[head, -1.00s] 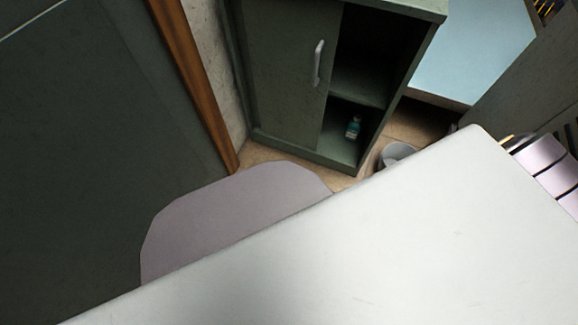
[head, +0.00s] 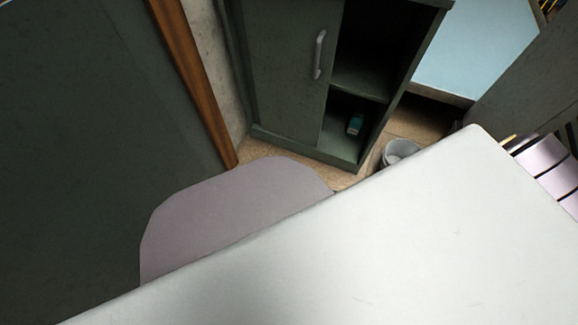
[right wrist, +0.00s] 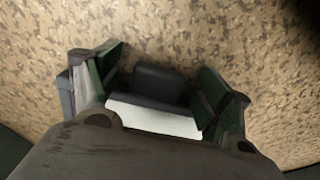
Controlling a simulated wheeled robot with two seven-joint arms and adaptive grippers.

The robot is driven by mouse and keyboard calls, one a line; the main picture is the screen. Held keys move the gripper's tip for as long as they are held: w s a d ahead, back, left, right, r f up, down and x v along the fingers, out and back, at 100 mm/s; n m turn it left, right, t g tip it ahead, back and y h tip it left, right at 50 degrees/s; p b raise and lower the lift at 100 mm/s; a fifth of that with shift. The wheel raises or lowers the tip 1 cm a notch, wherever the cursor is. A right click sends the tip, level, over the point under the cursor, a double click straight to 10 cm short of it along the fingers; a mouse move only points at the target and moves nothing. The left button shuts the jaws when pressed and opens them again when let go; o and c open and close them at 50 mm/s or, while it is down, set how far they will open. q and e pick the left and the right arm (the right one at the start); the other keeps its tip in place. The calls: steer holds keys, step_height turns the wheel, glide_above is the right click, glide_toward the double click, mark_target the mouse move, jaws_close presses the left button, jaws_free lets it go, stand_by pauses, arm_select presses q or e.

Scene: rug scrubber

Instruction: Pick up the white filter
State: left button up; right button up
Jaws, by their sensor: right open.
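My right gripper (right wrist: 155,90) shows in the right wrist view, its two dark green fingers apart above a speckled tan floor. A flat white piece (right wrist: 155,118) shows between the fingers, with a dark grey block (right wrist: 158,82) just beyond it. The white piece may be the white filter, but its lower edge is hidden by my gripper body. I cannot tell whether the fingers touch it. Neither gripper shows in the head view, and no white filter can be made out there.
In the head view, a dark green cabinet (head: 285,75) stands open on its right side, with a small teal bottle (head: 355,124) on its lower shelf. A grey bucket (head: 401,152) stands on the floor right of it. A large pale surface (head: 400,240) hides the foreground.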

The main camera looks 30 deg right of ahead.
stand_by(0.3)
steer(key=c, duration=1.3)
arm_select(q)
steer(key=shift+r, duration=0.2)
arm_select(e)
steer(key=shift+r, duration=0.25)
